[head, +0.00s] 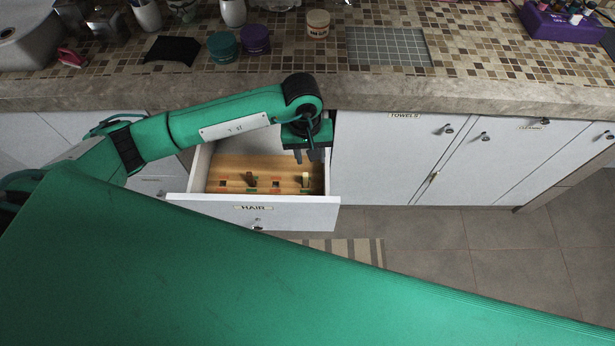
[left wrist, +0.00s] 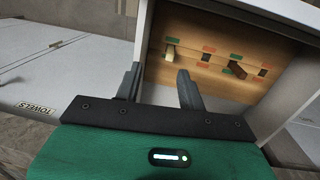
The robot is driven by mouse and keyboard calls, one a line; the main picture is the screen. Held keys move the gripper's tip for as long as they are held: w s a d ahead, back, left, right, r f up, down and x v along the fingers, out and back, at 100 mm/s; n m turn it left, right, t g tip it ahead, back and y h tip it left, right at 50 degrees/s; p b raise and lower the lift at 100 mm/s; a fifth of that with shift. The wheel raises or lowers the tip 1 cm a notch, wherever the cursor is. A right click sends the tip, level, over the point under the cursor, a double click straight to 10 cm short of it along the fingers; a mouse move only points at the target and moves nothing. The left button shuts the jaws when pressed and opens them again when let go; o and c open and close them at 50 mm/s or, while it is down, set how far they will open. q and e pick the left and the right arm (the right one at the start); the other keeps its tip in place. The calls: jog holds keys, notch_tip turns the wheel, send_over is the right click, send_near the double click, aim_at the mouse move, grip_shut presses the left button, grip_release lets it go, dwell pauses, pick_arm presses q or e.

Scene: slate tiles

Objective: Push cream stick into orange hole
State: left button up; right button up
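The cream stick (head: 305,179) stands at the right end of a wooden board (head: 270,166) in the open drawer; it also shows in the left wrist view (left wrist: 170,52), by a green patch. A brown stick (left wrist: 237,70) is farther along the same row, by another green patch. Orange patches with dark holes lie between and beyond the sticks, one hole (left wrist: 206,57) between them and another (left wrist: 263,72) past the brown stick. My left gripper (left wrist: 158,88) is open and empty, above the drawer's right end, apart from the cream stick. My right gripper is not in view.
The drawer front (head: 253,212), labelled HAIR, and its side walls surround the board. The counter edge (head: 450,93) overhangs behind my left gripper. Jars (head: 222,46), a black cloth (head: 172,50) and a purple box (head: 562,22) are on the tiled counter. Closed cabinet doors lie right.

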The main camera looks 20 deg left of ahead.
aim_at(305, 175)
pick_arm(q)
jog(key=shift+y, duration=0.6)
jog(key=f, duration=0.2)
jog(key=a+f+p, duration=0.1)
jog(key=f, duration=0.2)
jog(key=w+a+f, duration=0.1)
jog(key=f, duration=0.2)
jog(key=shift+f, duration=0.2)
jog(key=shift+f+p, duration=0.55)
jog(key=f+p, duration=0.1)
jog(key=f, duration=0.2)
jog(key=shift+d+f, duration=0.2)
jog(key=shift+f, duration=0.45)
jog(key=shift+w, duration=0.1)
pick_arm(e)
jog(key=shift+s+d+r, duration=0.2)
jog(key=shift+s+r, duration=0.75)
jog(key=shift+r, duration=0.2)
pick_arm(q)
grip_shut()
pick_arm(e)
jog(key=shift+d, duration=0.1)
